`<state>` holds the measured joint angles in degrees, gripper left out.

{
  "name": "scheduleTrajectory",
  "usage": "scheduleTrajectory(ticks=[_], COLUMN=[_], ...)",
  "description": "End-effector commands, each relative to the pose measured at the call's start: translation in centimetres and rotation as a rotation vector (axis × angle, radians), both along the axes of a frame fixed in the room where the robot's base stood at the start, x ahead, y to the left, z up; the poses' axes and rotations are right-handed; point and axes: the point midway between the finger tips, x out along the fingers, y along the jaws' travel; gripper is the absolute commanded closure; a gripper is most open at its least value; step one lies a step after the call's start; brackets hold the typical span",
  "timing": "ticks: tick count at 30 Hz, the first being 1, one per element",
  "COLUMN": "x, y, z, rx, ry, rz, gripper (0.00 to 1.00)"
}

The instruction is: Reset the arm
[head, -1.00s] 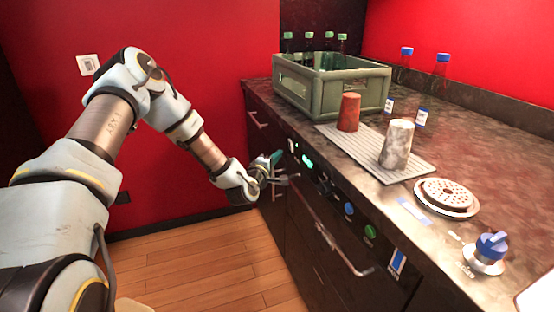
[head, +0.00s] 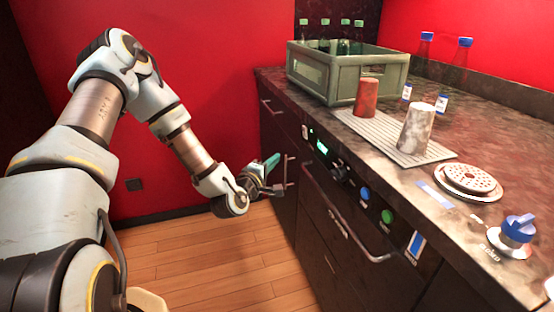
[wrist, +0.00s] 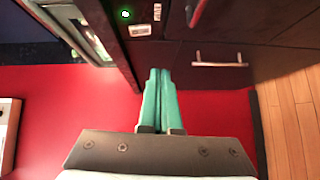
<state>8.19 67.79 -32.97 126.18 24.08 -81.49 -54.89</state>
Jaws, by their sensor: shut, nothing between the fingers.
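My gripper (head: 274,166) is at the end of my bent arm, low in front of the dark cabinet (head: 285,150), to the left of the counter's front. In the wrist view its two teal fingers (wrist: 159,80) lie side by side, shut and empty. The fingers look apart from the cabinet front, though the exact gap is hard to tell.
The counter (head: 445,195) holds a green crate (head: 310,75) of bottles, a red cylinder (head: 367,97) and a mottled cylinder (head: 416,128) on a ribbed mat. Handles (head: 340,225) jut from the cabinet. The wooden floor (head: 200,270) is clear.

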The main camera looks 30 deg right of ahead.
Motion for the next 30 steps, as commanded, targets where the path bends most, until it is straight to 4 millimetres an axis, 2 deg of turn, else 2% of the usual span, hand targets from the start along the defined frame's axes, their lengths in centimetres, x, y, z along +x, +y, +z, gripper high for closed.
scheduleTrajectory(ticks=[14,19,23,26,30], x=[0.0,0.7,1.8,2.4,2.3], y=[0.0,1.5,5.2,9.5,16.6], z=[0.1,0.4,0.7,1.2,3.0], rx=[0.008,0.18,0.467,0.704,0.999], ry=[-0.002,-0.042,-0.087,-0.102,-0.074], rz=[-0.002,-0.04,-0.092,-0.13,-0.178], gripper=[1.0,1.0,1.0,1.0,1.0])
